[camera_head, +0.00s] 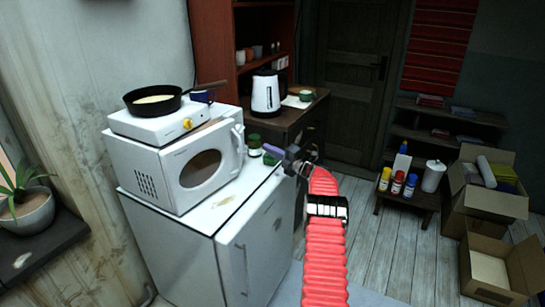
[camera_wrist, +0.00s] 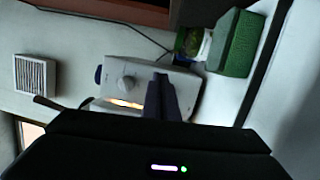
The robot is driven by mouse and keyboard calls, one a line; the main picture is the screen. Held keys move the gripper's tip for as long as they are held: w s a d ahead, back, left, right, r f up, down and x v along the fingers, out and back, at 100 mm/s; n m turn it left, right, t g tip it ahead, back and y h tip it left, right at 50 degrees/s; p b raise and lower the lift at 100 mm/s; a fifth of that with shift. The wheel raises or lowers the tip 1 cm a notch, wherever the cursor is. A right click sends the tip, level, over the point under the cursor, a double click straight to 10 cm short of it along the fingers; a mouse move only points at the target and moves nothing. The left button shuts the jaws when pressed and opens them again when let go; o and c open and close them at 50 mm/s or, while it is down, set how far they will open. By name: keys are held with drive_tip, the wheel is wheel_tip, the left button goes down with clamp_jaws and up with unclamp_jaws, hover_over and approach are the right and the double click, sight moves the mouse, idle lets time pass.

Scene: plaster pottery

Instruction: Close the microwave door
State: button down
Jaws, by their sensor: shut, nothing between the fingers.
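The white microwave (camera_head: 150,165) sits on a small white fridge at the left of the head view. Its door (camera_head: 212,178) has an oval window and a handle on the right edge. A dark brownish strip shows along the top of the door, but I cannot tell how far it stands open. My gripper (camera_head: 294,158) is right of the microwave, apart from it, by the fridge's far corner.
A hotplate (camera_head: 158,124) with a black pan (camera_head: 152,99) stands on the microwave. Small jars (camera_head: 254,146) sit on the fridge top (camera_head: 222,205) beside it. A white kettle (camera_head: 265,93) stands on the cabinet behind.

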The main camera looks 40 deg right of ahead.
drive_tip(key=w+a+r+m+h, duration=0.3)
drive_tip(key=a+r+m, duration=0.1)
drive_tip(key=r, duration=0.6)
drive_tip(key=w+a+r+m+h, duration=0.3)
drive_tip(key=a+r, duration=0.2)
drive_tip(key=r, duration=0.5)
drive_tip(key=s+a+r+m+g+h, duration=0.1)
drive_tip(key=s+a+r+m+g, duration=0.2)
drive_tip(key=a, duration=0.4)
drive_tip(key=s+a+r+m+g+h, duration=0.1)
drive_tip(key=s+a+r+m, duration=0.3)
drive_tip(key=a+r, duration=0.25)
drive_tip(key=s+a+f+m+g+y, duration=0.1)
drive_tip(key=s+a+f+m+g, duration=0.25)
drive_tip(key=s+a, duration=1.5)
drive_tip(key=s+a+f+m+g+y, duration=0.1)
drive_tip(key=s+a+f, duration=0.3)
drive_tip(key=s, duration=0.5)
drive_tip(key=s+a+f+m+g+y, duration=0.1)
drive_tip(key=s+a+f, duration=0.3)
drive_tip(key=s, duration=0.5)
drive_tip(key=s+a+f+m+g+y, duration=0.1)
drive_tip(key=s+a+f+g+y, duration=0.1)
drive_tip(key=s+a+f, duration=0.3)
drive_tip(key=s+a+g, duration=0.1)
drive_tip(key=s+a, duration=0.1)
drive_tip(key=s, duration=0.2)
drive_tip(key=shift+g, duration=0.35)
drive_tip(key=shift+s+f, duration=0.1)
